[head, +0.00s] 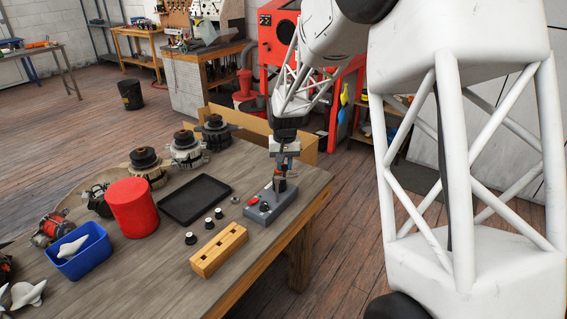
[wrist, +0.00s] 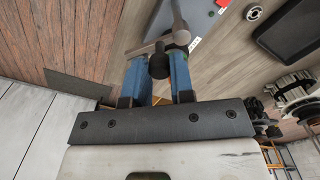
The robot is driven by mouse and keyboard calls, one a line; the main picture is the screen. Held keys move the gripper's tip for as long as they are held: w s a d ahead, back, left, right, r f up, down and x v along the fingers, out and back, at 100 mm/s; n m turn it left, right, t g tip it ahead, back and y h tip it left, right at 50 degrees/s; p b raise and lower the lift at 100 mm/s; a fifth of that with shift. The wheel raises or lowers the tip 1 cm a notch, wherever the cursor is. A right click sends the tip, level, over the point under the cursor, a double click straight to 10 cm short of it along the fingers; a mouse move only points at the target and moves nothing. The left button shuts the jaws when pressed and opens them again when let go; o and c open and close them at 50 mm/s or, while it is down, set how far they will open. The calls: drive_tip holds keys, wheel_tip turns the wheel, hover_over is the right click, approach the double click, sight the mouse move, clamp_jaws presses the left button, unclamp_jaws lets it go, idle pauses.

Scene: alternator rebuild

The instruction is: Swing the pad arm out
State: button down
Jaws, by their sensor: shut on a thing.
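A grey tester box (head: 270,203) with a red part on top stands near the right end of the bench; part of it shows at the top of the wrist view (wrist: 200,18). My gripper (head: 283,172) is over the box, pointing down. In the wrist view my gripper's blue fingers (wrist: 159,62) are shut on a dark round knob (wrist: 159,67). A grey metal bar, seemingly the pad arm (wrist: 150,46), crosses just beyond the fingertips and meets an upright post (wrist: 178,12). The exact join between knob and bar is hidden.
A black tray (head: 195,200), a wooden block (head: 218,250), several small dark-and-white parts, a red canister (head: 133,208) and a blue bin (head: 78,250) stand left of the box. Several alternator parts line the back edge. A cardboard box (head: 300,150) is behind the bench.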

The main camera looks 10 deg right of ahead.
sight(285, 167)
drive_tip(key=shift+s+m, duration=0.2)
drive_tip(key=shift+m, duration=0.5)
drive_tip(key=shift+s+m, duration=0.15)
drive_tip(key=shift+m, duration=0.55)
drive_tip(key=c, duration=1)
unclamp_jaws()
drive_tip(key=shift+r, duration=0.15)
wheel_tip(285, 167, up, 7)
drive_tip(key=shift+r, duration=0.3)
drive_tip(key=shift+s, duration=0.1)
